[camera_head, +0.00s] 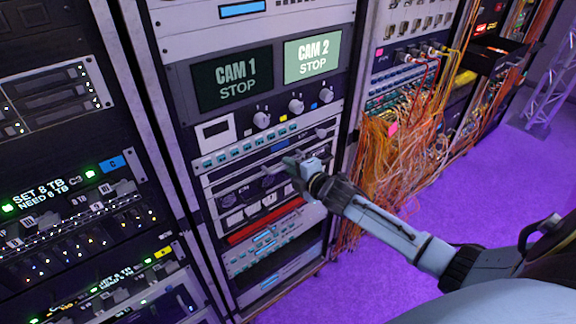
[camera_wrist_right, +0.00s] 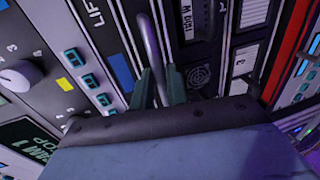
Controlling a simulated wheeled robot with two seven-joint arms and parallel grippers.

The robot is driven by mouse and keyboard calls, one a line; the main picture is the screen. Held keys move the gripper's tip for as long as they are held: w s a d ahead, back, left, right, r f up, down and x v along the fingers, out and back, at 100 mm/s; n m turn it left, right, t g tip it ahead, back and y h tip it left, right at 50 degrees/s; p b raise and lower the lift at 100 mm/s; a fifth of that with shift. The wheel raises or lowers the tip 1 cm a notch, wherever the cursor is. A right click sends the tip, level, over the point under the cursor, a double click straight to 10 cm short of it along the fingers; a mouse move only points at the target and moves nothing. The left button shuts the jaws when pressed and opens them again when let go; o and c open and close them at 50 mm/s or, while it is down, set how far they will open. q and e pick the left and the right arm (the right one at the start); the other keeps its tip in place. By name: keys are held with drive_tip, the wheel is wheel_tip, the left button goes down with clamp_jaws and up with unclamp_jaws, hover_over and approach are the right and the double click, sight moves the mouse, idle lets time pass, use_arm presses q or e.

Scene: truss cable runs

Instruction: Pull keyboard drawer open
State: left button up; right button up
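The drawer front (camera_wrist_right: 120,45) is a dark panel lettered "LIFT" in the right wrist view. A grey bar handle (camera_wrist_right: 149,38) stands out from it. My right gripper (camera_wrist_right: 159,88) has its two dark fingers close together, one on each side of the handle, seeming to touch it. In the head view my right gripper (camera_head: 290,166) is at the front of the middle rack, below the knobs, and its arm comes in from the lower right. The gripper hides part of the drawer front there. The drawer looks flush with the rack. My left gripper is not in view.
Above are the CAM 1 screen (camera_head: 234,80), the CAM 2 screen (camera_head: 312,58) and several knobs (camera_head: 296,105). A red strip (camera_head: 264,226) lies below. Orange cables (camera_head: 385,160) hang to the right. The purple floor (camera_head: 460,195) is clear in front.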

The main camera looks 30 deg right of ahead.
drive_tip(key=shift+w+f, duration=0.1)
drive_tip(key=shift+w, duration=0.6)
drive_tip(key=shift+c, duration=0.2)
clamp_jaws()
drive_tip(key=shift+s+a, duration=0.1)
